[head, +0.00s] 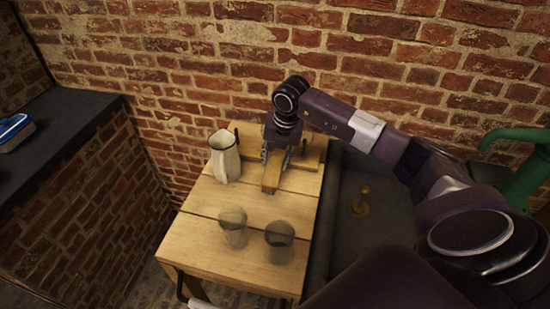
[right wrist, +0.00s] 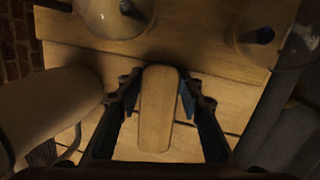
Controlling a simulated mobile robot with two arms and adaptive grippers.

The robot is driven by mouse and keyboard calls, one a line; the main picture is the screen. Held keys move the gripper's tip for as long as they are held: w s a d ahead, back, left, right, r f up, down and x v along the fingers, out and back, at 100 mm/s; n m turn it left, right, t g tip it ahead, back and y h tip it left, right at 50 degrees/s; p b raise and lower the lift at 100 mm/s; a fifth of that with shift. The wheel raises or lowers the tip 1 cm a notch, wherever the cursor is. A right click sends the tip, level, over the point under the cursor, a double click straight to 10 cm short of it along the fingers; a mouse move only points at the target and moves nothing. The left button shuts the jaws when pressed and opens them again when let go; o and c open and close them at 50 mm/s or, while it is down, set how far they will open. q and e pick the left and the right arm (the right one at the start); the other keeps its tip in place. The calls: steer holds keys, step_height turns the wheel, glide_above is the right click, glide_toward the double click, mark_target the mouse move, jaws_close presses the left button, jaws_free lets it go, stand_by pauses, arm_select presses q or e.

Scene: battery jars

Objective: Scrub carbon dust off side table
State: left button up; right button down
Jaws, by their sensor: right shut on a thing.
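The wooden side table (head: 190,238) stands against the brick wall. My right gripper (head: 274,163) is low over its back right part, shut on a long wooden block (head: 271,181) with rounded ends, perhaps a scrubbing brush. In the right wrist view the block (right wrist: 156,110) lies between the two fingers (right wrist: 157,92). I cannot tell whether its underside touches the tabletop (right wrist: 85,55). No carbon dust can be made out clearly on the boards. My left gripper is not in view.
A cream pitcher (head: 225,158) stands close left of the gripper. Two glass jars (head: 233,228) (head: 279,243) with dark contents stand near the front. A dark counter (head: 60,125) holds a blue and white item (head: 14,130). A brass piece (head: 359,207) lies in the grey sink area, right.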

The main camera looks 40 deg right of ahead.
mark_target(272, 172)
steer(key=shift+s, duration=0.1)
steer(key=shift+s+a+f+p, duration=0.1)
steer(key=shift+s+a+p, duration=0.3)
steer(key=shift+s+a, duration=0.7)
steer(key=shift+s+a+f, duration=0.2)
steer(key=shift+s+a, duration=0.25)
steer(key=shift+a, duration=0.1)
steer(key=shift+a+r, duration=0.1)
steer(key=shift+w+p+v, duration=0.25)
steer(key=shift+p+v, duration=0.4)
steer(key=shift+v, duration=0.3)
steer(key=shift+w+p+v, duration=0.2)
steer(key=shift+p+v, duration=0.5)
steer(key=shift+v, duration=0.3)
steer(key=shift+w+p+v, duration=0.25)
steer(key=shift+p+v, duration=0.4)
steer(key=shift+v, duration=0.3)
steer(key=shift+r, duration=0.25)
